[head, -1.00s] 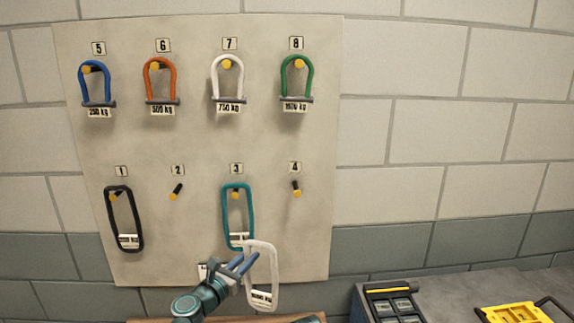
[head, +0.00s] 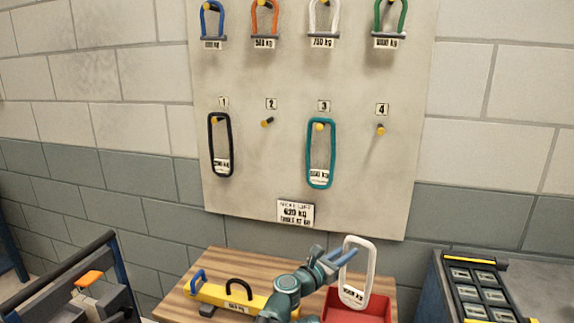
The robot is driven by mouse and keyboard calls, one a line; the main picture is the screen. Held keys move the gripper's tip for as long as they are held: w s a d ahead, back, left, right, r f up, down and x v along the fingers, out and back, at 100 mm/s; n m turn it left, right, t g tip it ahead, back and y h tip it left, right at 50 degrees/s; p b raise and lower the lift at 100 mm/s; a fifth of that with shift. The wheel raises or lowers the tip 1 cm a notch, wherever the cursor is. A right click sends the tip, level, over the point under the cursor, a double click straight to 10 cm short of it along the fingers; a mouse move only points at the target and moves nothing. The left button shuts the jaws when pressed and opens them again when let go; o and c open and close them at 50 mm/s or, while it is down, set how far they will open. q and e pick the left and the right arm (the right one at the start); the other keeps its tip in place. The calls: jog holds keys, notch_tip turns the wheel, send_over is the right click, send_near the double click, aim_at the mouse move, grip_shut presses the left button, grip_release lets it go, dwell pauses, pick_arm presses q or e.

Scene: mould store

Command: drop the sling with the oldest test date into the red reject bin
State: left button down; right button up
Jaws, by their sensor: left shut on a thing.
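My left gripper (head: 338,259) is shut on a white loop sling (head: 371,271) with a small tag at its lower end. The sling hangs tilted in front of the red bin (head: 379,308), its lower end overlapping the bin in the picture; I cannot tell its height above it. The bin stands at the right of a wooden table, partly hidden by my arm. On the board, a black sling (head: 229,150) hangs at peg 1 and a teal sling (head: 332,150) at peg 3. Their tag dates are too small to read. My right gripper is out of view.
Pegs 2 (head: 267,122) and 4 (head: 381,130) are empty. A yellow beam (head: 237,299) with a dark handle lies on the wooden table (head: 228,262). A dark case (head: 474,283) sits at the right.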

aim_at(342, 271)
pick_arm(q)
jog(key=shift+f, duration=0.1)
notch_tip(342, 271, down, 6)
jog(key=b, duration=0.6)
jog(key=c, duration=0.7)
grip_release()
jog(key=v, duration=1.4)
jog(key=shift+d, duration=0.15)
